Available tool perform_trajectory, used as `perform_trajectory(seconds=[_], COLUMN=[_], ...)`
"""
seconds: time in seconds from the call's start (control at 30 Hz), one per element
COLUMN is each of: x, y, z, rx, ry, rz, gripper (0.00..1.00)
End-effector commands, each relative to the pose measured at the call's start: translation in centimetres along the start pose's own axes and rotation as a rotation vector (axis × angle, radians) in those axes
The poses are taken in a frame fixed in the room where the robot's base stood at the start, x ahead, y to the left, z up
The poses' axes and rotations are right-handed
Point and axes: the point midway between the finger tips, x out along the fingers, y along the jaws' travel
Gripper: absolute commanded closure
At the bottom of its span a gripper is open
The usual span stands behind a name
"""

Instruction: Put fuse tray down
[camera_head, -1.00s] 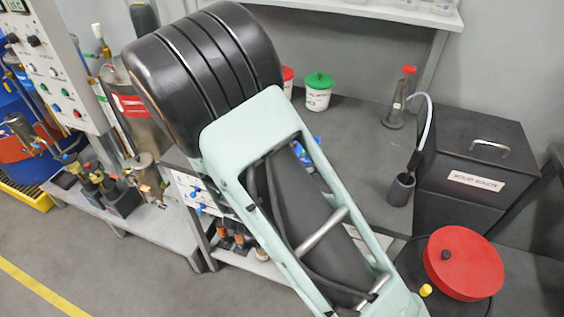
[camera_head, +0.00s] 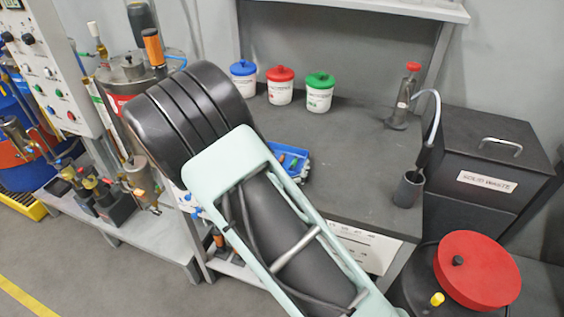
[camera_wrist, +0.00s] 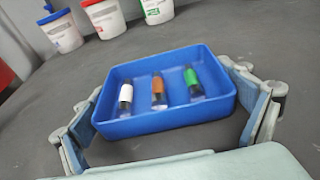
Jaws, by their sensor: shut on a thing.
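The blue fuse tray (camera_wrist: 165,123) fills the middle of the wrist view and holds three fuses with white (camera_wrist: 126,94), orange (camera_wrist: 158,88) and green (camera_wrist: 191,80) bands. My gripper (camera_wrist: 168,108) is shut on the tray, with one finger at its left side and one at its right. In the head view the tray (camera_head: 305,161) shows beside my arm, over the grey bench top; my arm hides part of it and the gripper. I cannot tell whether its underside touches the bench.
White tubs with blue (camera_head: 243,77), red (camera_head: 280,85) and green (camera_head: 319,91) lids stand behind the tray. A red-capped flask (camera_head: 402,100), a dark cup (camera_head: 408,188) and a solid waste box (camera_head: 487,165) are to the right. Bench top between tray and cup is clear.

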Motion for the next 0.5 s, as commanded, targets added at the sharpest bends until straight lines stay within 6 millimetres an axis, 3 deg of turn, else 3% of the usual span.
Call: perform_trajectory(seconds=[0.2,0.23,0.27,0.5], x=[0.08,0.05,0.04,0.03], y=[0.00,0.01,0.01,0.00], z=[-0.37,-0.30,-0.25,-0.25], rx=[0.000,0.000,0.000,0.000], ry=[-0.001,0.000,0.000,0.000], rz=[0.000,0.000,0.000,0.000], gripper=[0.31,0.04,0.01,0.00])
